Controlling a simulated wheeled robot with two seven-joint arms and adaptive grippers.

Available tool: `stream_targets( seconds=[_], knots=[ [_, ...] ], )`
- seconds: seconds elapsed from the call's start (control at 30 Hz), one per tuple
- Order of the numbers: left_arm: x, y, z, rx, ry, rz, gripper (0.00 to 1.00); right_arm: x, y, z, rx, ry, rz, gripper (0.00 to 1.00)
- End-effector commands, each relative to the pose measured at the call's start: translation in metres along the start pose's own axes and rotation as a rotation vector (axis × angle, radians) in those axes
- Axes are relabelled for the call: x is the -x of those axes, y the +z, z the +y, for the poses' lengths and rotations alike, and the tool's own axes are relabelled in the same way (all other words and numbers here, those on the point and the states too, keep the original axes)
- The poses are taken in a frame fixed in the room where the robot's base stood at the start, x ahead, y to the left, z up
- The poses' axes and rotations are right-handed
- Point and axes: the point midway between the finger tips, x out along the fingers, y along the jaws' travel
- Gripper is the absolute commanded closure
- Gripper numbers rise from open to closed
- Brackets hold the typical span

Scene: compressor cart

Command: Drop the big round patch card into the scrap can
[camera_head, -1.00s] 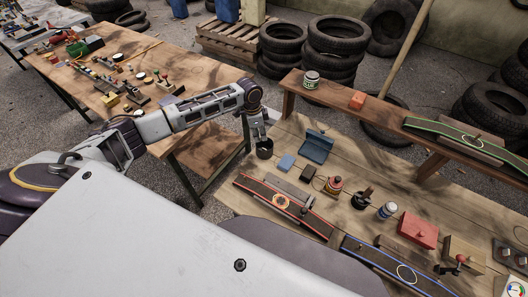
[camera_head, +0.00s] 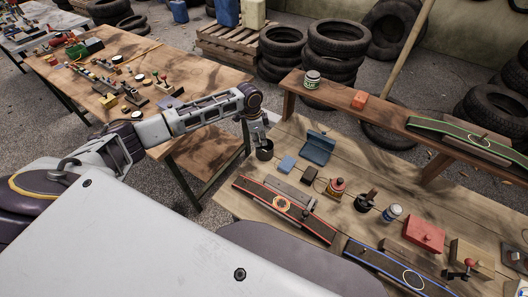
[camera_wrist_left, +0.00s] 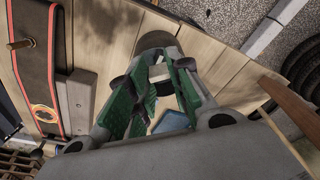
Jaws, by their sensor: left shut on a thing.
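My left gripper (camera_head: 256,130) points down just above a small dark round can (camera_head: 264,150), at the left edge of the plank bench. In the left wrist view its green-padded fingers (camera_wrist_left: 158,85) are closed in on a small pale piece (camera_wrist_left: 159,72) with a dark part beside it. Most of the held piece is hidden, so I cannot tell its full shape or whether it is the big round patch card. The rounded grey-brown shape (camera_wrist_left: 155,41) beyond the fingertips looks like the can's edge. My right gripper is not in view.
A red-edged strip with an orange ring (camera_head: 283,205) lies nearer. A raised shelf (camera_head: 380,112) runs behind. Another cluttered table (camera_head: 205,85) stands left.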

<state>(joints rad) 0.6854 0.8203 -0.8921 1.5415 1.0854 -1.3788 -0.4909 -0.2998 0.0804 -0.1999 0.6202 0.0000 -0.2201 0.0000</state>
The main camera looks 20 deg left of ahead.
Motion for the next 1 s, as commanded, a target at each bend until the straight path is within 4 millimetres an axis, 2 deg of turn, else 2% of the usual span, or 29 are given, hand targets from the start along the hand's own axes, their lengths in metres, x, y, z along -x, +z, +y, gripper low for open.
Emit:
stream_targets(
  seconds=[0.03, 0.23, 0.67, 0.87, 1.0],
  knots=[
    [0.0, 0.0, 0.0, 0.0, 0.0, 0.0, 0.78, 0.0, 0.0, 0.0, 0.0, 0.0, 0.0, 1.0],
    [0.0, 0.0, 0.0, 0.0, 0.0, 0.0, 0.54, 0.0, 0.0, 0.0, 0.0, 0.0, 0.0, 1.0],
    [0.003, 0.0, 0.0, 0.0, -0.001, 0.0, 0.54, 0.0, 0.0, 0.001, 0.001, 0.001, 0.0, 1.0],
    [0.017, -0.001, -0.001, -0.001, -0.002, 0.002, 0.54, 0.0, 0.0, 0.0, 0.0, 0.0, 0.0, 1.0],
    [0.035, 0.0, -0.001, -0.001, -0.003, 0.002, 0.54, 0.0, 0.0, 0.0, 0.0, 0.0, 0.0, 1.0]
  ],
)
